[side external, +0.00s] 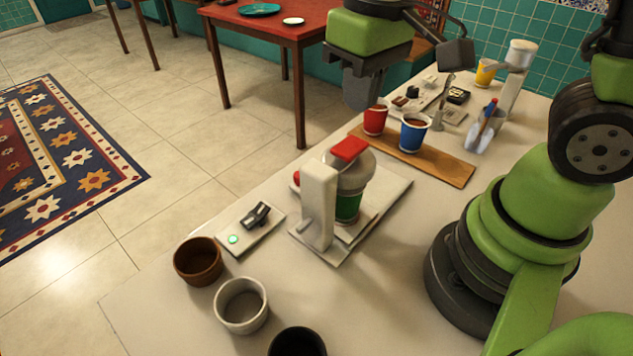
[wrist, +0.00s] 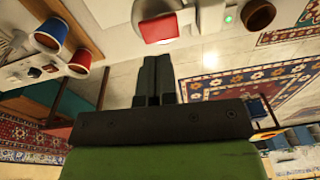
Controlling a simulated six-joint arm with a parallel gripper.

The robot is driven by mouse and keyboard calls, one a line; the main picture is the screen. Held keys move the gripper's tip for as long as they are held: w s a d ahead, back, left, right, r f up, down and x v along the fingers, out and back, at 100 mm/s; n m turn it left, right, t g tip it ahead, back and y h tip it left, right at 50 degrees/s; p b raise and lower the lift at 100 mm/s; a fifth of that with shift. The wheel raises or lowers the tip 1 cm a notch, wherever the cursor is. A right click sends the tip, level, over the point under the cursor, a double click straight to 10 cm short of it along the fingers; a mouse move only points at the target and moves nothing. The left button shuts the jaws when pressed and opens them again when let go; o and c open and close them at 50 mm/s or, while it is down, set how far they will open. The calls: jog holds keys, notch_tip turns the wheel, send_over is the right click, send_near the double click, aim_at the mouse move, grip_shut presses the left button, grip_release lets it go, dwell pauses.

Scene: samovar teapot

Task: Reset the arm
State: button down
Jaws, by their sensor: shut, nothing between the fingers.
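My gripper (side external: 362,92) is high at the top of the side view, above the counter and clear of everything on it. In the wrist view its two dark fingers (wrist: 157,80) lie together, shut, with nothing between them. The white samovar-like machine (side external: 319,205) with a red top (side external: 350,149) stands on a base plate on the counter, and a green cup (side external: 347,207) sits within it. The red top also shows in the wrist view (wrist: 160,27). A red cup (side external: 375,121) and a blue cup (side external: 414,133) with brown contents stand on a wooden board (side external: 455,171).
Brown (side external: 198,262), white (side external: 241,305) and black (side external: 298,343) pots stand at the near counter end. A small panel (side external: 249,228) with a green light lies beside the machine. A container with tools (side external: 484,130) and a yellow cup (side external: 485,73) stand at the far end. A red table (side external: 275,27) is behind.

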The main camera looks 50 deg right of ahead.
jog(key=s+r+m+t+y, duration=0.1)
jog(key=s+r+m+t, duration=0.2)
jog(key=s+r+t, duration=0.3)
notch_tip(320, 180, up, 3)
jog(key=shift+s+d+r+y, duration=0.2)
jog(key=shift+s+d+y, duration=0.15)
jog(key=shift+s, duration=0.9)
jog(key=c, duration=1.8)
grip_release()
jog(key=shift+c, duration=0.2)
